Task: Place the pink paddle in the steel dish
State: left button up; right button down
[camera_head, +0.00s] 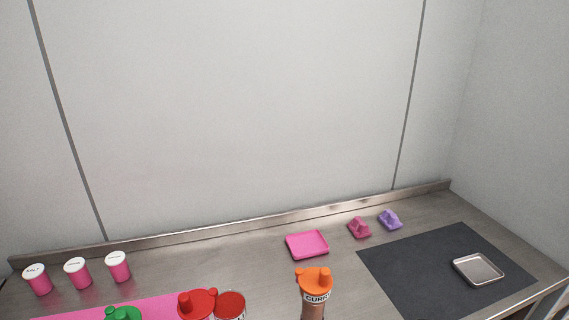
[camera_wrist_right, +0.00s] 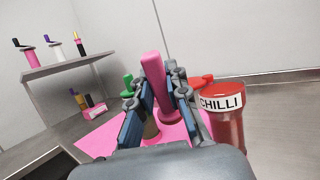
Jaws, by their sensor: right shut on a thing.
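The steel dish (camera_head: 478,269) is a shallow square tray lying empty on the dark mat at the right of the head view. My right gripper (camera_wrist_right: 158,95) shows only in the wrist view. It is shut on the pink paddle (camera_wrist_right: 154,80), whose pink shaft stands up tilted between the fingers. The paddle's lower part is partly hidden by the fingers. My left gripper is in neither view.
An orange-lidded curry drum (camera_head: 314,282), a red lid (camera_head: 196,304) and a green lid (camera_head: 123,313) line the front. A pink tray (camera_head: 307,244) lies behind. The dark mat (camera_head: 410,262) is mostly clear.

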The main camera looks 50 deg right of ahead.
aim_at(482, 269)
jog(key=l+z, duration=0.25)
jog(key=z, duration=0.2)
jog(key=l+z, duration=0.2)
jog(key=z, duration=0.2)
jog(key=l+z, duration=0.25)
jog(key=z, duration=0.2)
jog(key=i+l+z, duration=0.1)
jog(key=l, duration=0.3)
jog(key=i+l+z, duration=0.1)
jog(key=l, duration=0.3)
jog(key=i+l+z, duration=0.1)
jog(key=i+l, duration=0.15)
jog(key=l, duration=0.15)
jog(key=i+l, duration=0.15)
jog(key=l, duration=0.2)
jog(key=z, duration=0.05)
